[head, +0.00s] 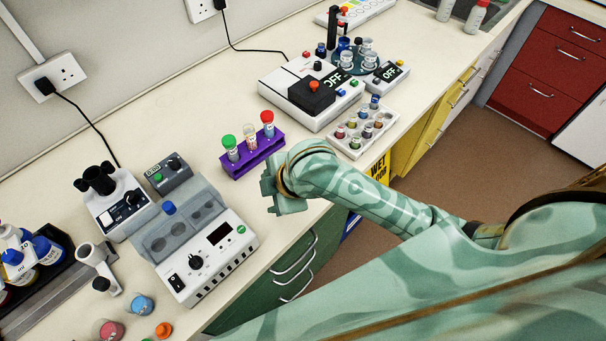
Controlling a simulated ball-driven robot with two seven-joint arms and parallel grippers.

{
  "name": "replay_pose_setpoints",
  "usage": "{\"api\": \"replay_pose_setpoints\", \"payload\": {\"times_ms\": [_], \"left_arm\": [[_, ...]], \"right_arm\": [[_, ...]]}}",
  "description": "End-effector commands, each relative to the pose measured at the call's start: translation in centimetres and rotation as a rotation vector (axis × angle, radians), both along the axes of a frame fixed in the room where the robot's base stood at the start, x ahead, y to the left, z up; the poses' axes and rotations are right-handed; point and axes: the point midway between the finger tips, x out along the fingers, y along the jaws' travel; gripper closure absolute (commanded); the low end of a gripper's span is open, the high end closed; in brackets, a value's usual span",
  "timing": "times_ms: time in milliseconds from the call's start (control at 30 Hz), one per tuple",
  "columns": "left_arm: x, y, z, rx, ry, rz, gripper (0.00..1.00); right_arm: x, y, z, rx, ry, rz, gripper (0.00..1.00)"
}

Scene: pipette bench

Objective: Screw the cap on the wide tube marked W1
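A purple rack (241,170) stands mid-bench with several tubes upright in it. One tube has a green cap (229,141), and one has a red cap (267,116). Between them is a pale tube (250,134) whose top I cannot make out clearly. No W1 marking is readable. A small orange cap-like piece (163,330) lies on the bench at the bottom edge. My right gripper (268,188) is over the bench's front edge, just in front of the rack; its fingers are turned away, so their opening is hidden. My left gripper is out of view.
A white block heater (207,262) stands left of my gripper, with a vortex mixer (118,202) behind it. A white device (300,79) and a vial tray (356,149) stand right of the rack. Blue (140,304) and pink (109,329) pots sit bottom left.

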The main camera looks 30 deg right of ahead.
Motion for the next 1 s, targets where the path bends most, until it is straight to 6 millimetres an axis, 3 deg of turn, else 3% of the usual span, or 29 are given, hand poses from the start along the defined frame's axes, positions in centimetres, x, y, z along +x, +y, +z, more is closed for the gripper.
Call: {"api": "replay_pose_setpoints", "payload": {"times_ms": [133,233,400,500,867,1000], "left_arm": [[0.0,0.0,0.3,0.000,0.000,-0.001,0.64],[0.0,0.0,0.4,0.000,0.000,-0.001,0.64],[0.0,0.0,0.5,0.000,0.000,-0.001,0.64],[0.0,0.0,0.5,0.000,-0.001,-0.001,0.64],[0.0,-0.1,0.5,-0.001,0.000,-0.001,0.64],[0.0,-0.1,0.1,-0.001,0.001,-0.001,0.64]], "right_arm": [[2.7,-0.1,1.2,-0.141,0.093,0.275,0.44],[4.4,-3.0,2.4,-0.255,0.198,0.400,0.44],[6.2,-8.2,5.2,-0.355,0.343,0.467,0.44],[6.6,-9.9,6.3,-0.371,0.389,0.475,0.44],[6.7,-10.6,6.8,-0.372,0.410,0.477,0.44],[6.7,-10.5,5.8,-0.370,0.412,0.477,0.44]]}}
